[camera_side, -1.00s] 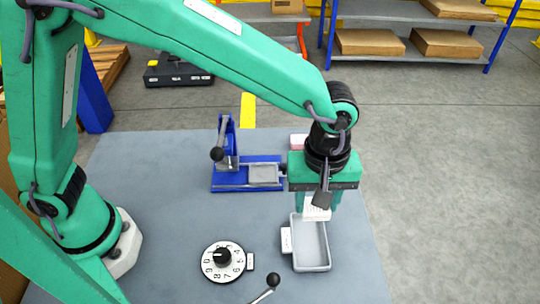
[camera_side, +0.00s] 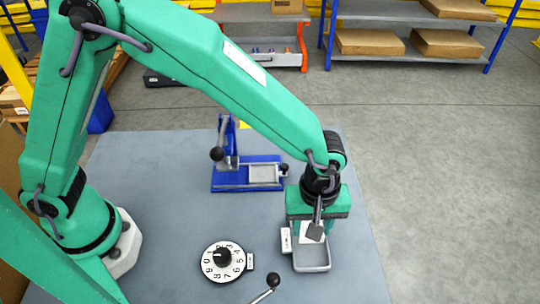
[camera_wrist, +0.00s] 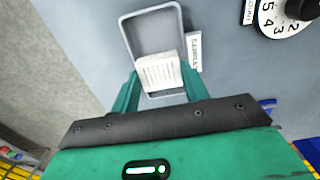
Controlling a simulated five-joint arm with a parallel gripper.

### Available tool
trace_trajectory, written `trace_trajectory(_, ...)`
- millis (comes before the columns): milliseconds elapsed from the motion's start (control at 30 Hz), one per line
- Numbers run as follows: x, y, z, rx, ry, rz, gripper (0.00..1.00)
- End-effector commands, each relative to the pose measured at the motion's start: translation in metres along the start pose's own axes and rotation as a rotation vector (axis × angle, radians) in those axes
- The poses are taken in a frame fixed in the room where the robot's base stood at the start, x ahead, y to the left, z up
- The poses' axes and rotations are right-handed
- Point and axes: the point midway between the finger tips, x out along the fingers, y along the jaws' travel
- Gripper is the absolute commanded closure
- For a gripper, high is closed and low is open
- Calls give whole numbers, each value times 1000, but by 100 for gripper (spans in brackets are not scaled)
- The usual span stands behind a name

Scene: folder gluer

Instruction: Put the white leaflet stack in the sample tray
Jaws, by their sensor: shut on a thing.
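The white leaflet stack (camera_side: 310,228) is between the fingers of my gripper (camera_side: 313,236), which is shut on it. In the wrist view the stack (camera_wrist: 160,73) shows with printed lines on its face, between two green fingers (camera_wrist: 158,85). The sample tray (camera_side: 312,268) is a shallow grey tray on the table, with a white label (camera_side: 286,240) at its left. In the wrist view the tray's rim (camera_wrist: 126,35) surrounds the stack. The stack is over or within the tray; I cannot tell whether it touches the floor. My gripper hides the tray's far part.
A blue press fixture (camera_side: 232,180) with a lever stands behind and left of the tray. A numbered dial (camera_side: 223,262) and a black-knobbed lever (camera_side: 272,281) are to the front left. The table's right edge is close to the tray. Shelves with boxes stand far behind.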

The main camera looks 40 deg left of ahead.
Motion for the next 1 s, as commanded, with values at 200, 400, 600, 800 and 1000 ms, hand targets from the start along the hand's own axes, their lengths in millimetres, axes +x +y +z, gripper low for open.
trace_trajectory(200, 12, 0, 0, 0, 0, 0, 77)
trace_trajectory(400, 12, 0, 0, 0, 0, 0, 77)
trace_trajectory(600, 16, 0, 0, 0, 0, -1, 77)
trace_trajectory(800, 20, 0, 0, 0, 0, 0, 77)
trace_trajectory(1000, 24, 0, 0, 0, 0, -1, 77)
